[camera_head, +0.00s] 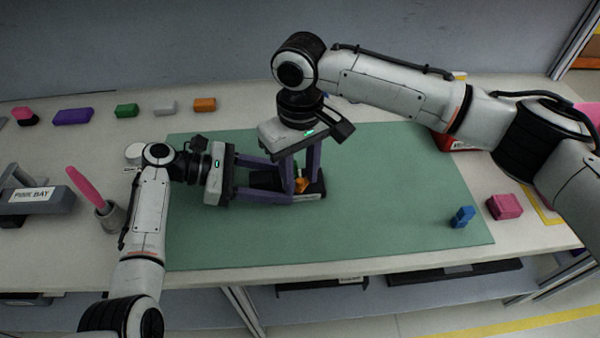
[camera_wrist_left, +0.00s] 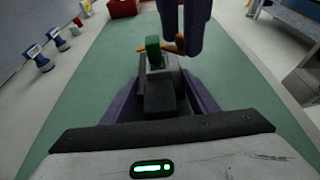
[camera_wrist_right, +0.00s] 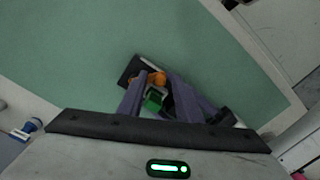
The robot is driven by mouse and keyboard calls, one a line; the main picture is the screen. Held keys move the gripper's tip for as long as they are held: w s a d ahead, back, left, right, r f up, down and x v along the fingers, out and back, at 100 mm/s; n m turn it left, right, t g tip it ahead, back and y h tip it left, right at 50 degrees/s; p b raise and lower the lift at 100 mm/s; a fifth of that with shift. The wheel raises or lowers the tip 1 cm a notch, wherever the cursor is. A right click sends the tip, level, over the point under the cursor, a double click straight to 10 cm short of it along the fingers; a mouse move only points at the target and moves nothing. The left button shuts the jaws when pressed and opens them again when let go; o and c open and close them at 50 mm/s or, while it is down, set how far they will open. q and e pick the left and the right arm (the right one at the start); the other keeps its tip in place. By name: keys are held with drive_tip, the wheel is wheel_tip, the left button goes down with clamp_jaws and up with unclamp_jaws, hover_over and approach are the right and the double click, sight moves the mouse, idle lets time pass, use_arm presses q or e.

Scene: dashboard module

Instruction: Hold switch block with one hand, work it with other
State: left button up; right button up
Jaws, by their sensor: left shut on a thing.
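The dark switch block (camera_head: 265,181) lies on the green mat, with an orange part (camera_head: 301,184) near its right end. My left gripper (camera_head: 278,182) is shut on the block from the left; in the left wrist view the block (camera_wrist_left: 158,98) sits between its purple fingers. A green part (camera_wrist_left: 153,50) stands at the block's far end. My right gripper (camera_head: 298,186) points down over that end. Its fingers are apart, with the green part (camera_wrist_right: 153,99) and the orange part (camera_wrist_right: 158,78) near the gap between them. I cannot tell whether they touch either.
The green mat (camera_head: 390,200) is clear to the right, up to a blue piece (camera_head: 462,216) and a pink block (camera_head: 505,206). A cup with a pink-handled tool (camera_head: 88,190) and a grey bay (camera_head: 35,198) stand left. Several coloured blocks line the back.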

clamp_jaws()
drive_tip(key=shift+s+d, duration=0.1)
drive_tip(key=n, duration=0.2)
drive_tip(key=d+n, duration=0.1)
drive_tip(key=shift+s, duration=0.25)
drive_tip(key=n, duration=0.1)
drive_tip(key=d+n, duration=0.1)
drive_tip(key=n, duration=0.1)
drive_tip(key=shift+s+d, duration=0.2)
drive_tip(key=d+n, duration=0.1)
drive_tip(key=n, duration=0.1)
drive_tip(key=d+n, duration=0.1)
drive_tip(key=n, duration=0.2)
drive_tip(key=shift+w, duration=0.1)
drive_tip(key=shift+w+d+n, duration=0.2)
drive_tip(key=shift+d+n, duration=0.2)
drive_tip(key=shift+n, duration=0.6)
drive_tip(key=shift+w+d+n, duration=0.2)
drive_tip(key=shift+d+n, duration=0.2)
drive_tip(key=shift+n, duration=0.6)
